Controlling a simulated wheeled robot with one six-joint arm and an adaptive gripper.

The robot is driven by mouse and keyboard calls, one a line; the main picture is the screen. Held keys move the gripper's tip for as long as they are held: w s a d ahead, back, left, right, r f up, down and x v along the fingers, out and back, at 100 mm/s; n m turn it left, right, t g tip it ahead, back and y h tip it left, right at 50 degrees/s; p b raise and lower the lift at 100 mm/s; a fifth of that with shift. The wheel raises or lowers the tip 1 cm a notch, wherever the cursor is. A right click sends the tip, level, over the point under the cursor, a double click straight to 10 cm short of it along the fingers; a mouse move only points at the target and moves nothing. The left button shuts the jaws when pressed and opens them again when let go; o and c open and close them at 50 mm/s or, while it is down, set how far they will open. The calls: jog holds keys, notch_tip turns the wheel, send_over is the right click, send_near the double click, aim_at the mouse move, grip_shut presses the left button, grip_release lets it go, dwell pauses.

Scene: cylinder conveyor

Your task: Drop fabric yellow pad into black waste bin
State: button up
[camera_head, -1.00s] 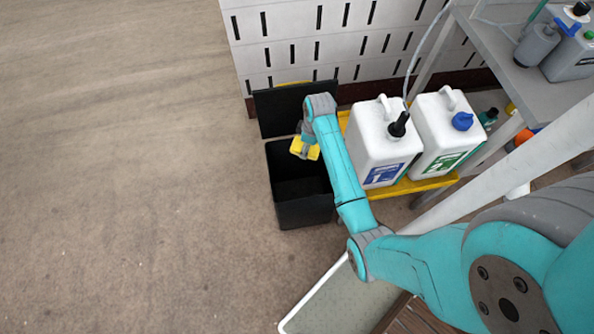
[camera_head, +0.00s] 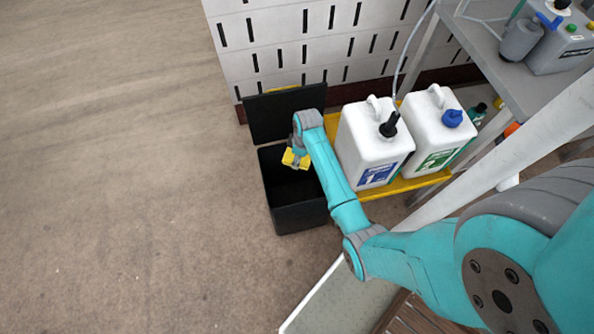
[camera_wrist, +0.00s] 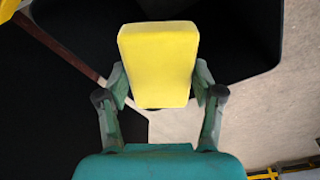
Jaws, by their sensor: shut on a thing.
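The yellow pad (camera_head: 296,159) is held in my gripper (camera_head: 297,154) above the opening of the black waste bin (camera_head: 300,217). In the wrist view the pad (camera_wrist: 158,62) sits between the two fingers of my gripper (camera_wrist: 160,95), which are shut on its sides. The bin stands on the floor with its lid (camera_head: 285,112) raised at the back. Its dark inside shows below the pad. In the wrist view, dark surfaces lie behind the pad, and I cannot tell lid from bin there with certainty.
Two white canisters, one with a black cap (camera_head: 372,145) and one with a blue cap (camera_head: 437,135), stand on a yellow tray (camera_head: 405,186) right of the bin. A slotted white wall (camera_head: 290,45) is behind. The floor (camera_head: 120,180) to the left is clear.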

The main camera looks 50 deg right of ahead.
jog(key=o, duration=1.3)
jog(key=r, duration=0.4)
jog(key=s+r, duration=0.1)
jog(key=r, duration=0.7)
jog(key=shift+s+d, duration=0.15)
jog(key=shift+d, duration=0.15)
